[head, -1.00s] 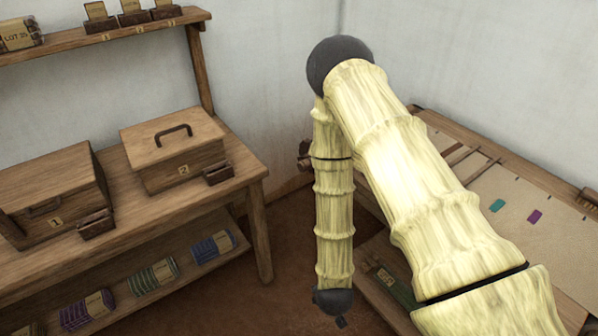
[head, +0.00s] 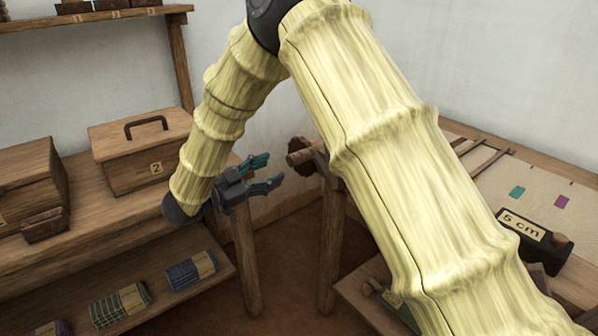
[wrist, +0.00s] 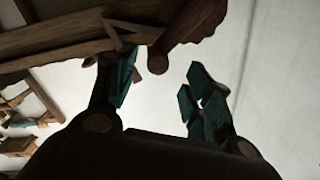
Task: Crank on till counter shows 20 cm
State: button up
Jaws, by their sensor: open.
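The counter (head: 523,228) is a dark block on the loom's side at the right of the head view, and its label reads "5 cm". A wooden crank handle (head: 300,158) juts left from a dark toothed wheel (head: 318,150) on a post in the middle; my arm hides part of that area. My gripper (head: 273,174) is open and empty, its teal fingertips pointing at the handle from the left with a gap between. In the wrist view the handle's round end (wrist: 158,64) shows just beyond my open fingers (wrist: 160,85).
At left, a wooden bench (head: 110,222) carries box 2 (head: 140,150) and another box (head: 30,180). Folded striped cloth bundles (head: 120,303) lie on its lower shelf. The loom's cloth (head: 540,185) with teal and purple patches lies at right. Open floor is between.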

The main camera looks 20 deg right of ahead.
aim_at(299, 158)
jog(key=shift+m+g, duration=0.3)
jog(key=x, duration=0.3)
jog(key=b+x, duration=0.1)
jog(key=x, duration=0.2)
jog(key=r+x, duration=0.1)
jog(key=x, duration=0.3)
jog(key=shift+s+d, duration=0.1)
jog(key=shift+d, duration=0.05)
grip_shut()
